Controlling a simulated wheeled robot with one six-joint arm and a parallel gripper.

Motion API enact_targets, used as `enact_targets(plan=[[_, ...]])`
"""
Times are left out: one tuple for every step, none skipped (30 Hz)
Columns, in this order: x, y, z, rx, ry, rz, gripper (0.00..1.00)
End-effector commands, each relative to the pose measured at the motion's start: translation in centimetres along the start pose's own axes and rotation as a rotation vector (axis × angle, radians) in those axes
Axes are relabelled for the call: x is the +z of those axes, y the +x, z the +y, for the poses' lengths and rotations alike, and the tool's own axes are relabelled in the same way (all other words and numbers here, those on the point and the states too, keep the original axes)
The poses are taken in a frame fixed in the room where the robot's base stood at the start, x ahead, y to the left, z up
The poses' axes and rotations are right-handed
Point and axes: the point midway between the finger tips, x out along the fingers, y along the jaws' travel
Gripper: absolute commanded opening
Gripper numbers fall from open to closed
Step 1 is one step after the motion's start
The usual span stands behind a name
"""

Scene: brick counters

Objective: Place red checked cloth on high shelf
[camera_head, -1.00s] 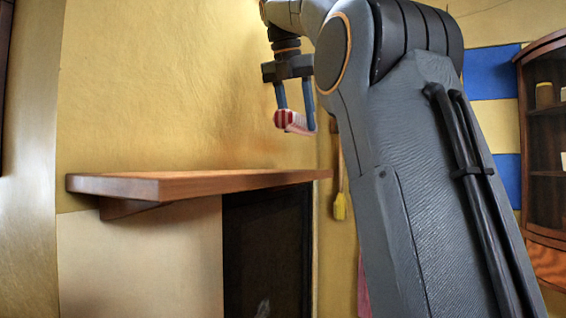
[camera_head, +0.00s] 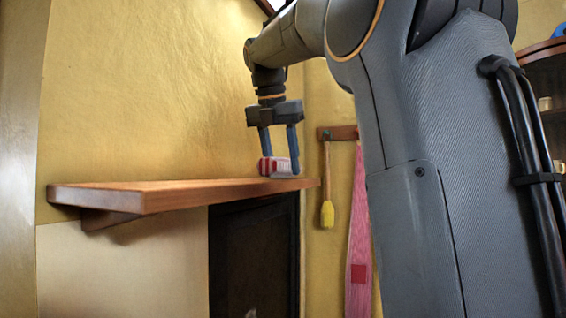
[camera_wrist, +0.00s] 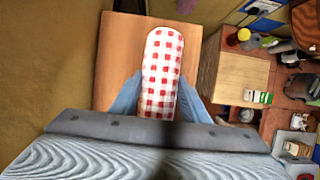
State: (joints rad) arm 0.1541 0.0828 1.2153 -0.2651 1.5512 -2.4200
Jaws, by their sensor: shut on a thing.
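The red checked cloth (camera_head: 281,167) is a rolled or folded red-and-white bundle. My gripper (camera_head: 280,170) is shut on it, with one blue finger on each side. The cloth is at the right end of the wooden high shelf (camera_head: 160,195), just at or over its top; I cannot tell if it touches. In the wrist view the cloth (camera_wrist: 162,75) lies lengthwise between the fingers, with the shelf board (camera_wrist: 117,62) beneath and beside it.
The rest of the shelf top looks bare. A peg rail (camera_head: 337,132) with a yellow-tipped brush (camera_head: 327,213) and a pink cloth (camera_head: 359,230) hangs to the right. In the wrist view, a cluttered lower counter (camera_wrist: 288,75) lies at the right.

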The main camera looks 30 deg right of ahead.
Motion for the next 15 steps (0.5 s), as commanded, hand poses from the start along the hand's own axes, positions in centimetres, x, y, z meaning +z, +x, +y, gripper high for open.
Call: enact_targets(plan=[[0.01, 0.00, 0.00, 0.000, 0.000, 0.000, 0.16], [0.01, 0.01, 0.00, 0.000, 0.000, 0.000, 0.16], [-0.01, 0.04, 0.01, 0.000, 0.000, 0.000, 0.16], [-0.04, 0.10, 0.02, 0.000, 0.000, 0.000, 0.16], [-0.08, 0.17, 0.02, 0.000, -0.001, 0.000, 0.16], [-0.09, 0.19, 0.03, 0.000, -0.001, 0.000, 0.45], [-0.08, 0.17, 0.04, 0.000, -0.001, 0.000, 0.50], [-0.08, 0.17, 0.05, 0.000, -0.001, 0.000, 0.55], [-0.09, 0.16, 0.05, 0.000, -0.001, 0.000, 0.60], [-0.09, 0.16, 0.06, 0.000, -0.001, 0.000, 0.60], [-0.09, 0.16, 0.06, 0.000, -0.001, 0.000, 0.60], [-0.09, 0.16, 0.06, 0.000, -0.001, 0.000, 0.60], [-0.09, 0.16, 0.07, 0.000, -0.001, 0.000, 0.60], [-0.09, 0.16, 0.07, 0.000, -0.001, 0.000, 0.60], [-0.09, 0.16, 0.07, 0.000, -0.002, 0.000, 0.60]])
